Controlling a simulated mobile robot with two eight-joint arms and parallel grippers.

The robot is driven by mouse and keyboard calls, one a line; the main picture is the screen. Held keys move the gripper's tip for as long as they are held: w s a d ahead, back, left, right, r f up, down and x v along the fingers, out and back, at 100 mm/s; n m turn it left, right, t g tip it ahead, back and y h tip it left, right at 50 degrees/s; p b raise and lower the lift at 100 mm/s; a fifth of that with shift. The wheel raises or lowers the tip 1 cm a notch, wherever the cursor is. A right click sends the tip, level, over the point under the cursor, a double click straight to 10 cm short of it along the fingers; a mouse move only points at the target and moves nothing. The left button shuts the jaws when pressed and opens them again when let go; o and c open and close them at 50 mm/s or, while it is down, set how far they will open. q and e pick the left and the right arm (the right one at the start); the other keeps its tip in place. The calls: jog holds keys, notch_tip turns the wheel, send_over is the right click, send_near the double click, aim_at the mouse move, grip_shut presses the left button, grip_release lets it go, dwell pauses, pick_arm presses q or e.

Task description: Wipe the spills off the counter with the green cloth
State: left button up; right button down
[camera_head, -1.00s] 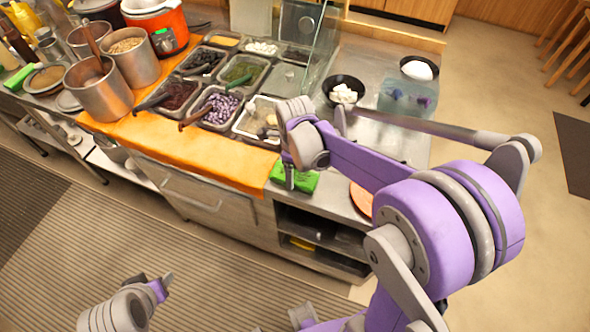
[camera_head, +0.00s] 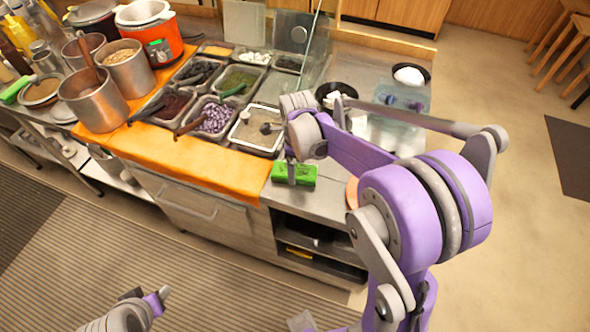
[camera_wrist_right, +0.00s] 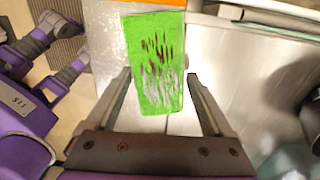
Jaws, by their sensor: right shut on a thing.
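The green cloth (camera_head: 307,176) is a bright green block-like piece at the counter's front edge, beside the orange mat. In the right wrist view the cloth (camera_wrist_right: 155,60) shows dark and pale streaks. My right gripper (camera_head: 291,172) points down at the cloth; in the wrist view its fingers stand either side of the cloth's near end, shut on it. The steel counter (camera_head: 330,200) shows no clear spill; my arm hides part of it. My left gripper (camera_head: 160,298) is low at the left, over the floor, away from the counter; its jaw opening is unclear.
An orange mat (camera_head: 225,172) lies along the front edge, with topping trays (camera_head: 240,138) behind it. Steel pots (camera_head: 92,95) and an orange cooker (camera_head: 160,35) stand at the left. A glass panel (camera_head: 318,50), dark bowls and a clear bluish container (camera_head: 405,97) are farther back.

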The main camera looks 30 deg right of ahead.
jog(key=shift+w+d, duration=0.2)
jog(key=shift+w, duration=0.1)
jog(key=shift+s+a+f, duration=0.15)
jog(key=shift+s+a, duration=0.4)
jog(key=shift+a, duration=0.3)
jog(key=shift+s+a, duration=0.95)
jog(key=shift+a, duration=0.1)
jog(key=shift+w+d, duration=0.35)
jog(key=shift+d, duration=0.05)
jog(key=shift+w+d, duration=1)
jog(key=shift+d, duration=0.15)
jog(key=shift+w+d+r, duration=0.15)
jog(key=shift+d+r, duration=0.05)
jog(key=shift+d, duration=0.15)
jog(key=shift+d, duration=0.1)
